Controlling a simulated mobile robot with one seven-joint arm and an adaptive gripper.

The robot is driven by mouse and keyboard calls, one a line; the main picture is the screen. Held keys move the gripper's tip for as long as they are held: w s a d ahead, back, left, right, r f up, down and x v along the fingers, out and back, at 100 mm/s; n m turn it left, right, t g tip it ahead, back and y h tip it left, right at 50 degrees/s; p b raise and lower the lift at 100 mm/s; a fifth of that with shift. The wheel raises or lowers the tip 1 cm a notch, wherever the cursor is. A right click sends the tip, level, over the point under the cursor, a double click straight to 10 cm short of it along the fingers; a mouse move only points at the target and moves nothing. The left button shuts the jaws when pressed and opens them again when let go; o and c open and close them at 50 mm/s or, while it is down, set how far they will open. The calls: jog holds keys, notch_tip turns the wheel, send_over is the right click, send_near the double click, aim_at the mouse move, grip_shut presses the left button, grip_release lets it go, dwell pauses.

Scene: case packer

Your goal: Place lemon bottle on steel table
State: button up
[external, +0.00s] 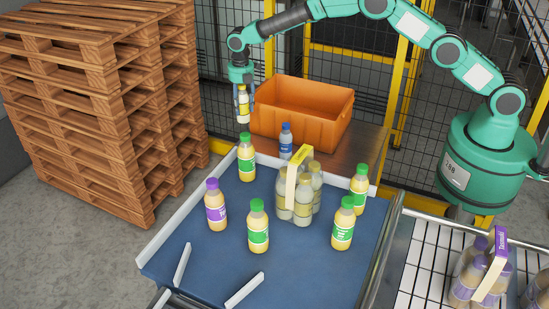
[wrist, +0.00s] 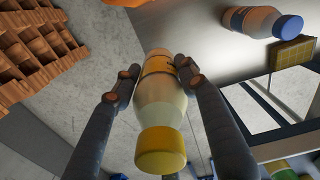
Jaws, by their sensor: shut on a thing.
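The lemon bottle (external: 243,107), with a yellow cap and pale yellow body, hangs in my gripper (external: 242,90). In the wrist view the lemon bottle (wrist: 160,105) sits between both fingers of my gripper (wrist: 153,82), its yellow cap toward the camera. The fingers are shut around its body. The steel table (external: 366,150) lies behind the blue belt and carries an orange crate. The held bottle is in the air left of the crate, near the table's left end. I cannot tell whether it is over the tabletop.
The orange crate (external: 290,125) takes up much of the table. A blue-capped bottle (external: 286,140) stands in front of it. The blue belt (external: 205,260) holds several green-capped bottles, a purple-capped bottle (external: 216,207) and a bottle pack (external: 300,195). Stacked pallets (external: 130,110) stand at left.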

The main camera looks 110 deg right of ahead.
aim_at(243, 112)
jog(key=shift+f, duration=1.6)
jog(key=shift+f, duration=0.1)
notch_tip(243, 112, down, 6)
jog(key=p, duration=0.1)
jog(key=shift+f+p, duration=0.35)
jog(key=shift+f, duration=1.55)
jog(key=shift+f, duration=0.15)
jog(key=o, duration=1.4)
